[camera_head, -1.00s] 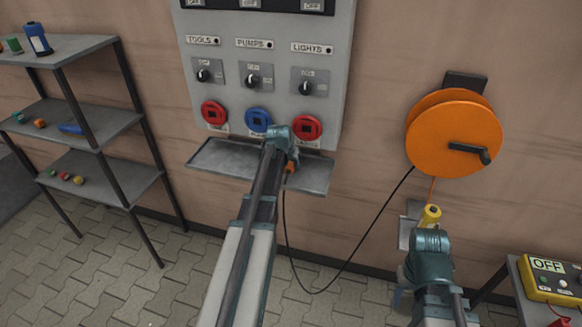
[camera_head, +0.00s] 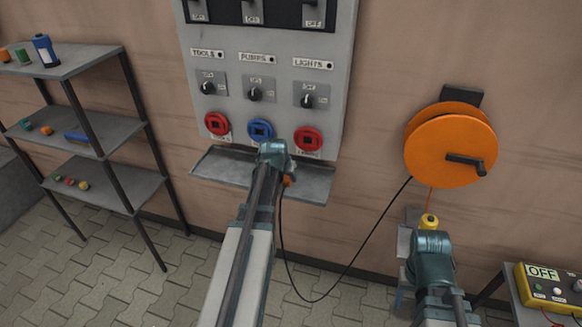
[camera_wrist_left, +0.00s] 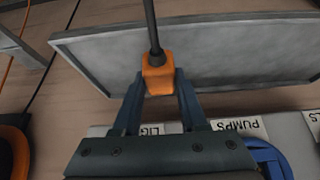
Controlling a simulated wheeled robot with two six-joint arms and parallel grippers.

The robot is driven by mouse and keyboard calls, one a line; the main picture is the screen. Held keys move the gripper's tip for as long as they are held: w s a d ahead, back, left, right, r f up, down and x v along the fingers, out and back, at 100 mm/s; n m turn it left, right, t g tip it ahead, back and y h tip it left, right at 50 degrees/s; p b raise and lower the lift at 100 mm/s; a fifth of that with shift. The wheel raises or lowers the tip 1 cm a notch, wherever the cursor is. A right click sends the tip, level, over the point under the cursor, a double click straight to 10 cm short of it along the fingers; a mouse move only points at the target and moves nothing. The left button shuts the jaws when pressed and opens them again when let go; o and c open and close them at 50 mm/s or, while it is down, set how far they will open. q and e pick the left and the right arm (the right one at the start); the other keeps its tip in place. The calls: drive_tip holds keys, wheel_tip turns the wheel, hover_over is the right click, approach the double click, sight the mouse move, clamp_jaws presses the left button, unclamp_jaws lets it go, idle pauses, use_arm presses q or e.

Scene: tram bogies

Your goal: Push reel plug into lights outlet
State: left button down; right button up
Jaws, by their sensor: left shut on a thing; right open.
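My left gripper (camera_head: 274,152) is shut on the orange reel plug (camera_wrist_left: 158,74), which also shows as a small orange piece in the head view (camera_head: 288,181). A black cable leaves the plug. The red lights outlet (camera_head: 308,139) is on the grey panel under the LIGHTS label, just right of and above my left gripper in the head view. The plug is apart from it. In the wrist view the gripper body hides the outlet; part of its label shows. My right gripper (camera_head: 432,243) is open at the lower right, just below a yellow handle-like thing (camera_head: 429,221).
The blue pumps outlet (camera_head: 260,131) and red tools outlet (camera_head: 217,124) are left of the lights outlet. A grey tray (camera_head: 230,169) juts out below the panel. The orange reel (camera_head: 450,145) hangs on the wall at right. A shelf rack (camera_head: 75,60) stands at left.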

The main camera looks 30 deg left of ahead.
use_arm(q)
drive_tip(key=s+d, duration=0.2)
drive_tip(key=s, duration=0.7)
drive_tip(key=shift+d+r+p, duration=0.3)
drive_tip(key=shift+r+p, duration=0.05)
drive_tip(key=shift+r, duration=0.1)
drive_tip(key=shift+r, duration=0.1)
drive_tip(key=w+d+r+p, duration=0.2)
drive_tip(key=w+r+p, duration=0.6)
drive_tip(key=r+p, duration=0.3)
drive_tip(key=shift+d, duration=0.25)
drive_tip(key=shift+w, duration=0.1)
drive_tip(key=shift+w+a, duration=0.25)
drive_tip(key=shift+w, duration=0.65)
drive_tip(key=shift+w+a, duration=0.2)
drive_tip(key=shift+w, duration=0.7)
drive_tip(key=shift+w+a, duration=0.25)
drive_tip(key=shift+w, duration=0.65)
drive_tip(key=shift+w+a, duration=0.1)
drive_tip(key=shift+w, duration=0.4)
drive_tip(key=shift+c, duration=1.8)
unclamp_jaws()
drive_tip(key=shift+s+r, duration=0.1)
drive_tip(key=shift+r, duration=0.05)
